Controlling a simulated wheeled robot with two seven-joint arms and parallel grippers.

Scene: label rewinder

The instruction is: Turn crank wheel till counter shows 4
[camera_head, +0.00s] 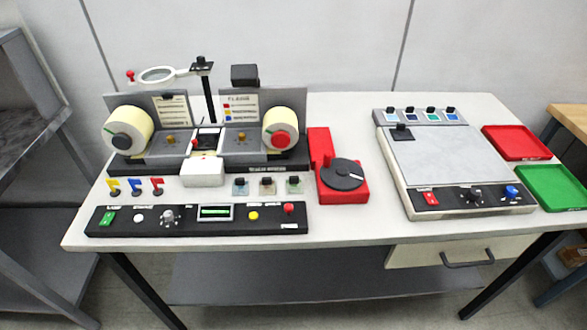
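The label rewinder stands at the left of the table, with a cream roll with a black hub (122,142) on its left and a cream roll with a red hub (281,140) on its right. A black control panel (140,231) lies in front of it. A small display with a green bar (215,212) sits in that panel; I cannot read a number on it. A red unit (344,197) to the right bears a flat black disc (342,174). I cannot tell which part is the crank wheel. Neither gripper is in view.
A grey flat-topped device (450,160) with knobs stands at the right of the white table (350,232). A red tray (516,142) and a green tray (552,187) lie beyond it. A magnifier ring (157,75) overhangs the rewinder. Small coloured flags (135,184) stand before it.

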